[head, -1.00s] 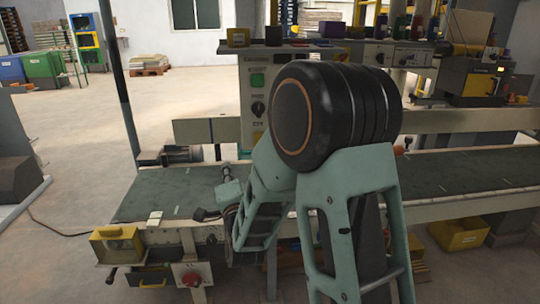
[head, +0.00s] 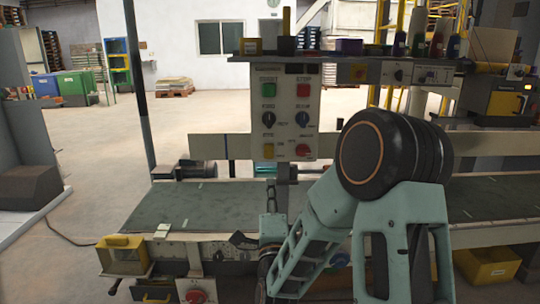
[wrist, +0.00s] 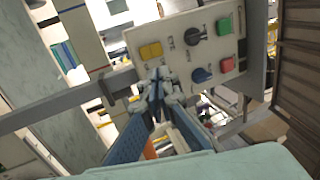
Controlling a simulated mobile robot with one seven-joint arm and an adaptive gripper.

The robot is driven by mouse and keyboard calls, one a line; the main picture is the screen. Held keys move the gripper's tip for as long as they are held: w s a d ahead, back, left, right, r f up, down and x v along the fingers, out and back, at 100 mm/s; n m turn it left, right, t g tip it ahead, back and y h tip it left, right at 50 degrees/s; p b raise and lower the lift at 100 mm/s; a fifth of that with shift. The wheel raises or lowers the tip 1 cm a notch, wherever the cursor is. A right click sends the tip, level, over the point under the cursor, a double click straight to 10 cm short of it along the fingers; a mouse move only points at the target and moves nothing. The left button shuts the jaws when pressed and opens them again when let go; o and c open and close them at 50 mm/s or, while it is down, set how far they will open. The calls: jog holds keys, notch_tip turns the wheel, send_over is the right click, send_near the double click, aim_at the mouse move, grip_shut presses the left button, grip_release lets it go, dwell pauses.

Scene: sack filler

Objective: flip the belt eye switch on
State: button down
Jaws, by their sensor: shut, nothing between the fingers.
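The control panel (head: 286,135) stands upright behind the belt. It has a green and a red button on top, two dark knobs (head: 268,119) in the middle, and a yellow (head: 268,151) and a red control below. Its labels are too small to read, so I cannot tell which control is the belt eye switch. The panel also shows tilted in the wrist view (wrist: 178,63). My gripper (head: 271,185) is shut and empty, below the panel in the head view. In the wrist view, its fingertips (wrist: 157,76) overlap the panel's edge near the yellow control; contact cannot be told.
The green conveyor belt (head: 200,208) runs across under the panel. A yellow box (head: 122,256) and a red button (head: 196,296) sit at the front left. Open floor lies at the left.

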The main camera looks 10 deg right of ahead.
aim_at(269, 147)
jog(key=b+x, duration=0.1)
jog(key=x, duration=1.2)
jog(key=shift+w+r, duration=0.1)
jog(key=shift+w, duration=0.3)
jog(key=shift+w+d+r+g+p, duration=0.15)
jog(key=shift+r+g+p, duration=0.15)
jog(key=shift+p, duration=0.35)
jog(key=shift+w+a+r+g+p, duration=0.1)
jog(key=shift+w+r+g+p, duration=0.1)
jog(key=shift+r+p, duration=0.35)
jog(key=shift+f+b, duration=0.3)
jog(key=shift+f, duration=0.3)
jog(key=shift+s, duration=0.1)
